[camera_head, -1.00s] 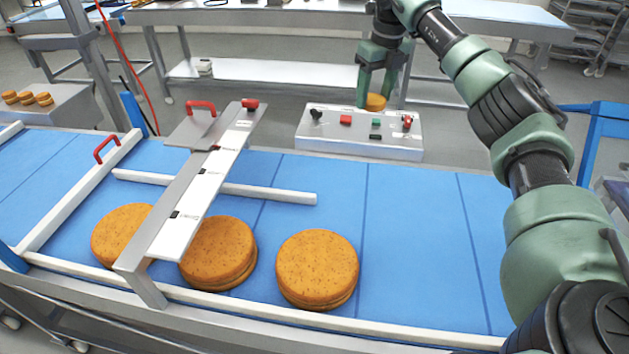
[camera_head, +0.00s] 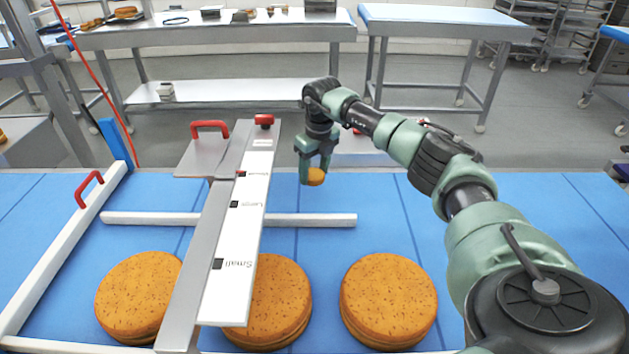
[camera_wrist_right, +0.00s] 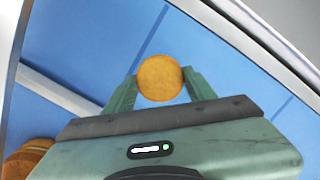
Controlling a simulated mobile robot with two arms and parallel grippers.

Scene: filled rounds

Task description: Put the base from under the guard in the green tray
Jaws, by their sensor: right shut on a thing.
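Several brown-speckled round bases are in the head view. Along the belt's near side lie a left base (camera_head: 132,300), a middle base (camera_head: 285,295) and a right base (camera_head: 388,300). The metal guard (camera_head: 187,290) with a white labelled strip crosses above the belt, covering part of the middle base and the left base's right edge. My right gripper (camera_head: 314,181) is shut on a small orange-brown round (camera_head: 316,177), beyond the large bases. The wrist view shows this small round (camera_wrist_right: 160,78) between both fingers. My left gripper and a green tray are not in view.
A control box (camera_head: 370,150) is partly hidden behind my right arm. Steel tables (camera_head: 215,45) stand further back.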

